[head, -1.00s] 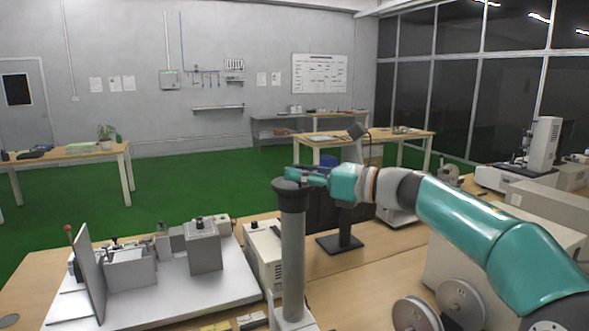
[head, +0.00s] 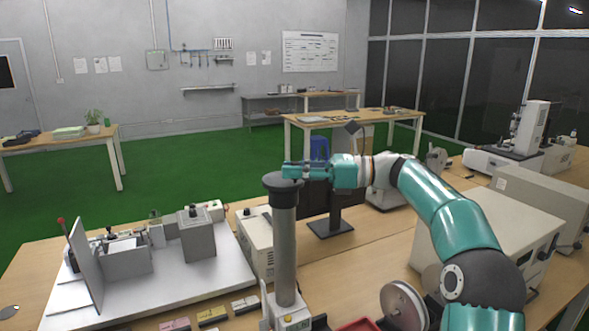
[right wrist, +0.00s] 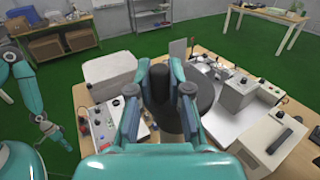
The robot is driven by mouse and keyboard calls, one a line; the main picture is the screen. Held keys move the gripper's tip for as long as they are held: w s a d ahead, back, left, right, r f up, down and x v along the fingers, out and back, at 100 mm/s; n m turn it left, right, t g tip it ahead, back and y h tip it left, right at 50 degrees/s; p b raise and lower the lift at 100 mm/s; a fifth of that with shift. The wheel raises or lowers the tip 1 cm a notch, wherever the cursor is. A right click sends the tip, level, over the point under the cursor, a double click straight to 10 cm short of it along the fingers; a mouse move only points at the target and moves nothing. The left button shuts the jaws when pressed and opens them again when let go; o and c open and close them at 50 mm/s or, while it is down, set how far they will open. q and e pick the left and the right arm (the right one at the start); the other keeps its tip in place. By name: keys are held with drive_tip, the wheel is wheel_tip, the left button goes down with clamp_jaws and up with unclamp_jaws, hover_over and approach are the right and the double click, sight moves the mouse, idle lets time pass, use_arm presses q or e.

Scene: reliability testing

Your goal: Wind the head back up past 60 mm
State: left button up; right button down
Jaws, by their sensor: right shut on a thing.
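A grey column (head: 284,250) stands upright at the bench's front, with a round black handwheel (head: 270,186) on top. My right gripper (head: 291,171) reaches in from the right over the wheel. In the right wrist view, its two fingers (right wrist: 160,98) are shut on the wheel's dark upright knob (right wrist: 160,82), and the black disc of the wheel (right wrist: 203,92) shows beside it. At the left of the right wrist view, my left gripper (right wrist: 52,134) hangs away from the column, too small to read its jaws. No head-height readout is legible.
A white plate (head: 190,280) with grey blocks and an upright panel lies left of the column. A cream box (head: 258,240) stands just behind it. A dark stand (head: 332,222), spools (head: 403,305) and a large cream instrument (head: 480,235) are to the right.

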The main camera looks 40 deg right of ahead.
drive_tip(key=shift+r, duration=0.2)
drive_tip(key=c, duration=1.1)
unclamp_jaws()
drive_tip(key=shift+w+f, duration=0.1)
drive_tip(key=v, duration=1.2)
drive_tip(key=shift+f, duration=0.1)
